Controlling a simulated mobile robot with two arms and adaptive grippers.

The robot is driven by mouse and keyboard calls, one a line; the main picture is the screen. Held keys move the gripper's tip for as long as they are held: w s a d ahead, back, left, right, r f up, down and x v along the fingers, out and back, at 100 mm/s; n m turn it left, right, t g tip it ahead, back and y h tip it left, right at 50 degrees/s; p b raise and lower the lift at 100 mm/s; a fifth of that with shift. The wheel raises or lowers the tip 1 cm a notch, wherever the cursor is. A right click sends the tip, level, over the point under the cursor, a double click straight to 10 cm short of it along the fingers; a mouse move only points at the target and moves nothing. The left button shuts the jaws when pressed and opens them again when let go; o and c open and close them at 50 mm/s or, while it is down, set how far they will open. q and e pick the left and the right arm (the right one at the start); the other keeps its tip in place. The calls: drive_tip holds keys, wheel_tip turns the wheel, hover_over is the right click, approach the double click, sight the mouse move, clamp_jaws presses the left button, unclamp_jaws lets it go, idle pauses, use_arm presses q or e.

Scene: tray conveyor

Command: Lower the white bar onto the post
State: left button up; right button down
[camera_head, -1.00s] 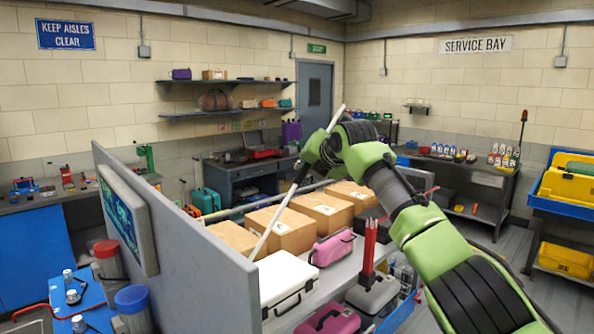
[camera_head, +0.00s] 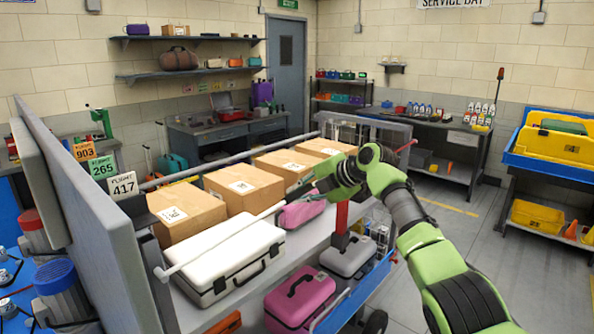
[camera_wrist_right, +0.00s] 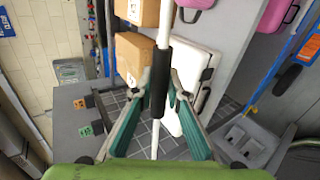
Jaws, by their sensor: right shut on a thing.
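The white bar (camera_head: 225,238) runs from its bent end at the left, over the white case, up to my right gripper (camera_head: 306,187). In the right wrist view, my right gripper (camera_wrist_right: 161,92) is shut around the black sleeve (camera_wrist_right: 160,78) of the bar. The bar slopes only gently in the head view. A red post (camera_head: 341,217) with a dark base stands at the near side of the conveyor, just below and right of the gripper. The bar's far end is hidden by the gripper and arm, so I cannot tell whether it touches the post. My left gripper is out of view.
Several cardboard boxes (camera_head: 183,213), a white case (camera_head: 225,265) and a pink case (camera_head: 301,212) stand on the conveyor. A magenta case (camera_head: 301,297) and a grey case (camera_head: 349,256) are lower down. A grey panel (camera_head: 95,220) stands left. Open floor (camera_head: 500,285) lies right.

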drive_tip(key=shift+w+d+f+y, duration=0.15)
drive_tip(key=shift+f+y, duration=0.15)
drive_tip(key=shift+f, duration=1.25)
drive_tip(key=c, duration=2)
unclamp_jaws()
drive_tip(key=v, duration=1.2)
drive_tip(key=shift+r, duration=0.1)
drive_tip(key=shift+w, duration=0.1)
